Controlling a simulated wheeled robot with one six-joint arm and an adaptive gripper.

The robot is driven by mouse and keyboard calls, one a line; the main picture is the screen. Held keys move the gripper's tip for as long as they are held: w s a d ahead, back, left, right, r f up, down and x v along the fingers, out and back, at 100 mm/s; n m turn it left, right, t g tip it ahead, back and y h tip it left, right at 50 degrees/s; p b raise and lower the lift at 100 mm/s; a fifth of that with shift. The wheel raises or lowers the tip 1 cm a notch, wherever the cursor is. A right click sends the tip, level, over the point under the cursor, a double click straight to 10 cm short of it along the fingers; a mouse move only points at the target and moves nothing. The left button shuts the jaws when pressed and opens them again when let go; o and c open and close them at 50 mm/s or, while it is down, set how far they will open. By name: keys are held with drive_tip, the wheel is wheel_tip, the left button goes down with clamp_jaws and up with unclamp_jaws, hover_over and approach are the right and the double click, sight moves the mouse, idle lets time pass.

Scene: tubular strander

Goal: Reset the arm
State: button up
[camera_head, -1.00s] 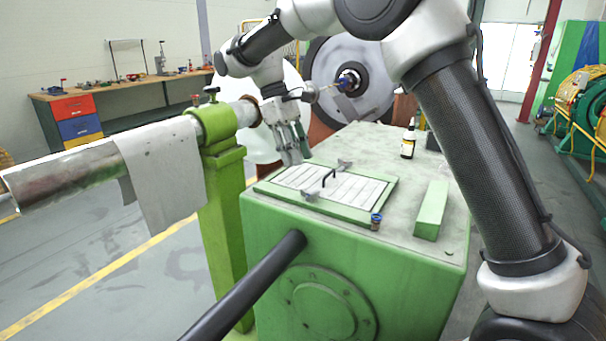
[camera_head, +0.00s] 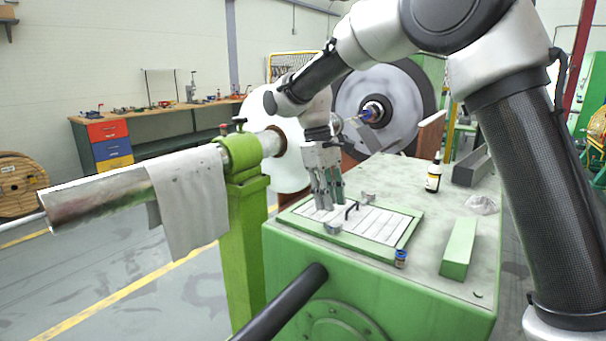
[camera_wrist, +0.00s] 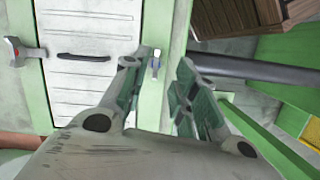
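My gripper (camera_head: 328,196) hangs from my bent arm, fingers pointing down, above the left edge of a white slatted panel (camera_head: 378,224) in a green frame on top of the green machine housing (camera_head: 345,285). In the wrist view the two green-padded fingers (camera_wrist: 160,88) stand apart with nothing between them, so the gripper is open and empty. The panel also shows in the wrist view (camera_wrist: 88,88), with its black handle (camera_wrist: 83,58) and a grey latch (camera_wrist: 22,52). Whether the fingers touch the panel frame cannot be told.
A grey cloth (camera_head: 190,200) hangs over the metal shaft (camera_head: 100,196) at left. A workbench (camera_head: 160,125) and a large reel (camera_head: 385,100) stand behind.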

drive_tip(key=s+d+r+m+t, duration=0.1)
drive_tip(key=s+d+m+t, duration=0.1)
drive_tip(key=s+d, duration=0.6)
drive_tip(key=s+d+r+m+t+y, duration=0.1)
drive_tip(key=s+d+m, duration=0.3)
drive_tip(key=s+d, duration=0.5)
drive_tip(key=s+d+r+m+t+y, duration=0.1)
drive_tip(key=s+d+r+m+t, duration=0.1)
drive_tip(key=s+d, duration=0.6)
drive_tip(key=shift+s+d+r+m+t, duration=0.35)
drive_tip(key=shift+d+r+t, duration=0.3)
drive_tip(key=shift+d, duration=1.6)
